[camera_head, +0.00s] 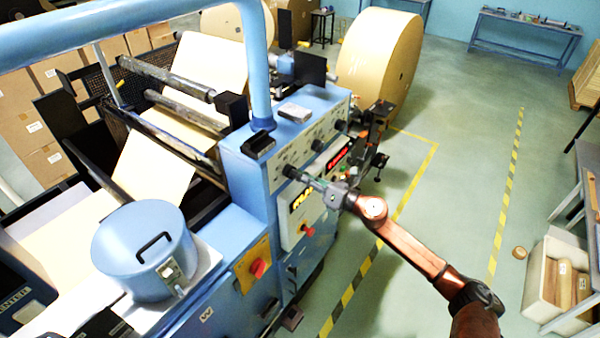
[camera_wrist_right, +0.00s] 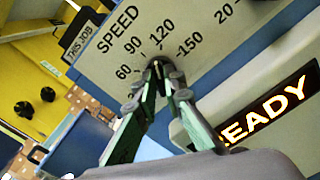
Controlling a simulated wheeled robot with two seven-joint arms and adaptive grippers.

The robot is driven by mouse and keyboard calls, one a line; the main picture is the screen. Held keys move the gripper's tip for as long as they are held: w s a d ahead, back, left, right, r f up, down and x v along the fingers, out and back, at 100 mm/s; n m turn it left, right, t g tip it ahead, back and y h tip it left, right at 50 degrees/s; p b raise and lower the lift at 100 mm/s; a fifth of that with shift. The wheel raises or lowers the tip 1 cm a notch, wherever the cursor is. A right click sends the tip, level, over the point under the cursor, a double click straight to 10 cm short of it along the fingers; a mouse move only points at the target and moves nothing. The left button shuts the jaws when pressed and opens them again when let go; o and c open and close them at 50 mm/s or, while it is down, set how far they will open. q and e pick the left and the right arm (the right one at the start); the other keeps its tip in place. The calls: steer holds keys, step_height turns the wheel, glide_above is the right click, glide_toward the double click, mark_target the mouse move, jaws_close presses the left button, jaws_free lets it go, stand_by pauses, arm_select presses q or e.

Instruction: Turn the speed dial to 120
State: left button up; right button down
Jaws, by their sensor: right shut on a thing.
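The speed dial (camera_head: 290,171) is a small black knob on the blue machine's sloped control panel. In the right wrist view the dial (camera_wrist_right: 157,66) sits below the printed SPEED scale (camera_wrist_right: 143,40), which shows 60, 90, 120 and 150. My right gripper (camera_head: 301,178) reaches the panel from the right, and its green-sided fingers (camera_wrist_right: 158,75) are closed around the dial. The fingertips hide most of the knob, so I cannot read its pointer. My left gripper is not in view.
Other black knobs (camera_head: 317,145) sit farther along the panel. A lit READY display (camera_wrist_right: 268,106) is close to the fingers. A red knob (camera_head: 258,268) is lower on the machine. A large kraft roll (camera_head: 378,55) stands behind. Floor to the right is mostly clear.

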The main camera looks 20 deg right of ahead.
steer(key=shift+m+p, duration=0.55)
steer(key=shift+m, duration=0.75)
steer(key=c, duration=2)
jaws_free()
steer(key=shift+d, duration=0.1)
steer(key=v, duration=1.2)
